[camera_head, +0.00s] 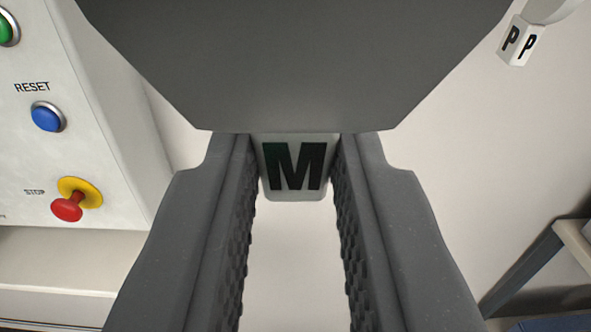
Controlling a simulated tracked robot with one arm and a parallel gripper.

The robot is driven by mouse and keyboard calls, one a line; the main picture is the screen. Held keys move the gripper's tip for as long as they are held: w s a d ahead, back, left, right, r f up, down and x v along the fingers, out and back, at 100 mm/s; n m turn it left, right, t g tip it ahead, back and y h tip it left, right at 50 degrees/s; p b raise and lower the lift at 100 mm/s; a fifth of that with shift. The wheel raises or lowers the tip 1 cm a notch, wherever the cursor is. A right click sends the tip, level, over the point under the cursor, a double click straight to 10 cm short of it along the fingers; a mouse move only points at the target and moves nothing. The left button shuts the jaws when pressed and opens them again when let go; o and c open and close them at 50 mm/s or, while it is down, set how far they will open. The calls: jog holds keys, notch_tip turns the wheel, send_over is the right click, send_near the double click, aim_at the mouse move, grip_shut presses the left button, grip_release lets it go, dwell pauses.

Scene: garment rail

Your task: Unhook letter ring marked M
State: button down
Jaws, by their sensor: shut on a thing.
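The letter ring marked M (296,190) shows as a white block with a black M, at the centre of the view. My gripper (297,290) is shut on it, with one dark ridged finger pressed to each side. The block sits at the far part of the fingers, just below my grey gripper body. The upper part of the ring is hidden behind that body. Whether it still hangs on a rail cannot be seen.
A white control panel stands at the left, with a blue RESET button (47,117) and a red STOP knob (68,207). A grey frame (530,265) stands at the lower right.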

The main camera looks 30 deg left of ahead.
jog(key=b+v, duration=0.4)
jog(key=v, duration=1.7)
dwell(0.6)
jog(key=shift+w+d, duration=0.1)
jog(key=shift+d, duration=0.05)
